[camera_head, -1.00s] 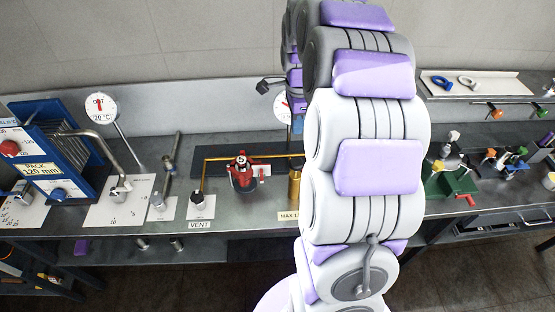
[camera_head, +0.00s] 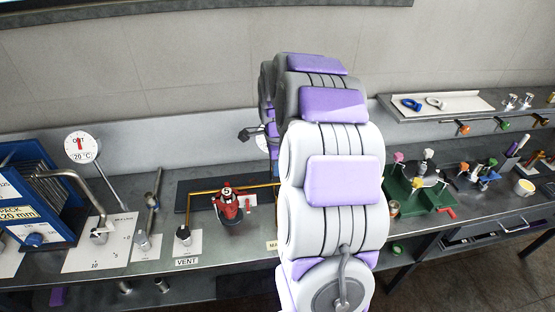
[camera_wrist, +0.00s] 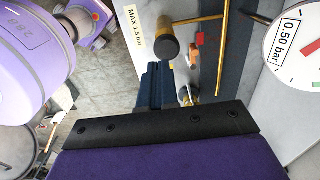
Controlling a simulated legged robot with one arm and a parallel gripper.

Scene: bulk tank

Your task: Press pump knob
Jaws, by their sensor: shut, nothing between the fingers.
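A dark round knob on a brass body (camera_wrist: 165,46) shows in the wrist view beside the "MAX 1.5 bar" label (camera_wrist: 142,38); it appears to be the pump knob. In the head view my arm hides it. My gripper (camera_wrist: 156,72) is shut and empty, its dark blue fingers pointing toward the knob from just below it in the picture. I cannot tell whether the fingertips touch it. A white gauge marked "0.50 bar" (camera_wrist: 292,52) stands at the right of the wrist view.
A red device (camera_head: 228,203) sits on the bench left of my arm, near a black VENT knob (camera_head: 183,233). A blue plate pack (camera_head: 30,195) and a temperature dial (camera_head: 82,147) are farther left. A green fixture (camera_head: 418,190) is to the right. Brass piping (camera_wrist: 222,45) runs beside the knob.

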